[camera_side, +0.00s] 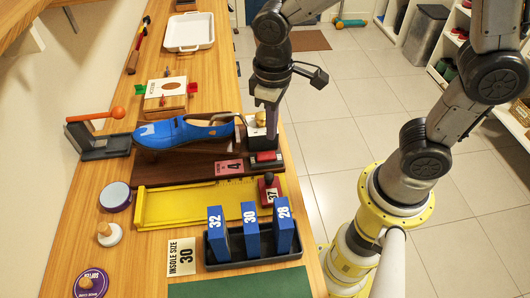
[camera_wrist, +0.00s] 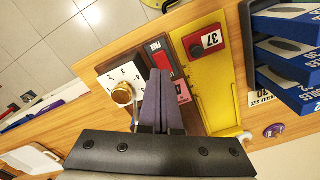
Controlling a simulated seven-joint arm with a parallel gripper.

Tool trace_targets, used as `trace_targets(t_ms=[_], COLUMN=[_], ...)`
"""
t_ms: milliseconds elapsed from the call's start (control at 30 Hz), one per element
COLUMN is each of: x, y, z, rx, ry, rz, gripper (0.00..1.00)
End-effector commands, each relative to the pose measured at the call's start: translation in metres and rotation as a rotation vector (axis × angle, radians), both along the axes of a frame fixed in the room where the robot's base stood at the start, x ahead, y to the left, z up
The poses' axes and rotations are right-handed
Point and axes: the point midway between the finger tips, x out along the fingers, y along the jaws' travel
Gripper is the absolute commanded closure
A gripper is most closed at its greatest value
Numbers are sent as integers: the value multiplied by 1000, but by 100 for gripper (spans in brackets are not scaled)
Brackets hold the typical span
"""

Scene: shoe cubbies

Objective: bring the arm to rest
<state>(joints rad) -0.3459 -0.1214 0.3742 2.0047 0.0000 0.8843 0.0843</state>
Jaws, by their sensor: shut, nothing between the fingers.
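My gripper (camera_side: 268,118) hangs fingers-down in the side view, at the right edge of the wooden workbench (camera_side: 120,275), beside a panel with a brass knob and a red part. In the wrist view my gripper (camera_wrist: 160,75) has its two fingers together with nothing between them. The brass knob (camera_wrist: 122,94) and the red switch (camera_wrist: 161,58) marked FREE lie around the fingertips in that view. I cannot tell whether the fingertips touch the panel. The rest of my arm rises on the right from a yellow base.
A blue shoe (camera_side: 180,134) sits left of my gripper. A yellow tray (camera_side: 180,205) and a black rack (camera_side: 255,258) with blue insole boxes lie nearer. A white tray (camera_side: 189,31) lies at the far end. Tiled floor (camera_side: 340,150) is free right of the bench.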

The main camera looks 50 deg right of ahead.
Motion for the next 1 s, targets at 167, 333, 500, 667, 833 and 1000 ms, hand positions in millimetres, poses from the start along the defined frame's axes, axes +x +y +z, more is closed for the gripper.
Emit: trace_targets(t_ms=[167,333,500,667,833,1000], x=[0,0,1,3,-29,-73], y=[0,0,-3,-25,-64,-91], z=[8,8,10,46,93,114], rx=[0,0,3,36,71,78], ry=[-1,0,-7,-116,-291,-437], rz=[0,0,-12,-84,-190,-261], gripper=[100,100,100,100,100,100])
